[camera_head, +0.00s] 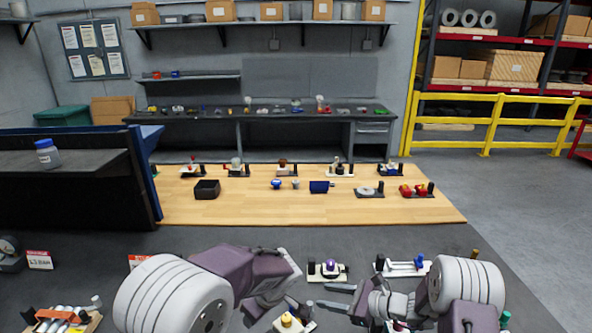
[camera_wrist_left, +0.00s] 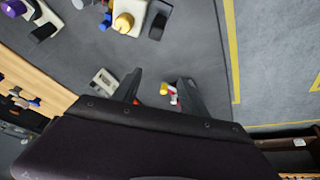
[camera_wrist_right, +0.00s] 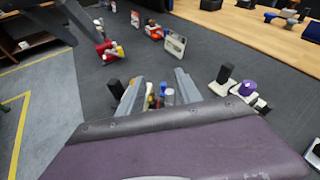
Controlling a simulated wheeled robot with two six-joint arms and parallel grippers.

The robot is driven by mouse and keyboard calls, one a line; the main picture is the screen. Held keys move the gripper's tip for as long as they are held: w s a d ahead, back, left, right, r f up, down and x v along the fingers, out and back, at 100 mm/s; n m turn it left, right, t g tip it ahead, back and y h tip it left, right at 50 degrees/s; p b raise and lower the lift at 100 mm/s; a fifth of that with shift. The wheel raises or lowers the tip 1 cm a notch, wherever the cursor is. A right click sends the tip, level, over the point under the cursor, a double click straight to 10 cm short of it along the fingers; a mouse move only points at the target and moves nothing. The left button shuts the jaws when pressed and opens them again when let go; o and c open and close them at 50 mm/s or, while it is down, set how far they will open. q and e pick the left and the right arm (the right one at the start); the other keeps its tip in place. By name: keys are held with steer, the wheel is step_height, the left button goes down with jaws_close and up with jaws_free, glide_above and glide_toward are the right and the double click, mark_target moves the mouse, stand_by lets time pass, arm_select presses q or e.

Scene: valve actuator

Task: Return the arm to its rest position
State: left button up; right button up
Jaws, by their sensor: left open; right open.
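My right gripper (camera_head: 331,297) comes in from the right, low over the dark mat, its two fingers apart and pointing left. In the right wrist view its fingers (camera_wrist_right: 160,78) are spread, with small coloured parts showing beyond them and nothing clearly held. My left arm (camera_head: 250,272) reaches in from the left; its fingertips are hard to make out in the head view. In the left wrist view the left gripper's fingers (camera_wrist_left: 161,77) are apart and empty, with a small red, white and yellow part (camera_wrist_left: 170,92) visible past them.
A purple-knobbed fixture (camera_head: 328,271) and a white fixture with a blue part (camera_head: 403,266) stand just beyond the right gripper. A yellow-topped part (camera_head: 288,320) is close between the arms. A wooden mat (camera_head: 240,210) with several fixtures and a black bin (camera_head: 207,190) lies behind.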

steer(key=s+a+r+n+g, duration=0.3)
steer(key=s+a+r+n, duration=0.1)
steer(key=a, duration=0.1)
arm_select(q)
steer(key=s+a+n+g+h+b, duration=0.1)
steer(key=s+a+g, duration=0.1)
steer(key=s+a, duration=0.8)
arm_select(e)
steer(key=s+a+n+g+h, duration=0.2)
steer(key=s+n+g+h, duration=0.35)
steer(key=s, duration=0.85)
arm_select(q)
steer(key=s+d+f+m+h, duration=0.1)
steer(key=s+f+m+h, duration=0.1)
steer(key=s+f+m, duration=0.2)
steer(key=shift+s+d+m, duration=0.15)
steer(key=shift+s+m, duration=1.65)
steer(key=shift+m, duration=1.6)
arm_select(e)
steer(key=s+d+f+n+t+h, duration=0.1)
steer(key=s+d+f+n+h, duration=0.1)
steer(key=d+n, duration=0.4)
steer(key=s+d+f+n+t+h, duration=0.1)
steer(key=s+d+f+n+h, duration=0.2)
steer(key=d+n, duration=0.3)
steer(key=shift+s+d+n+t+h, duration=0.35)
steer(key=shift+s+d+h, duration=0.4)
steer(key=shift+d, duration=0.7)
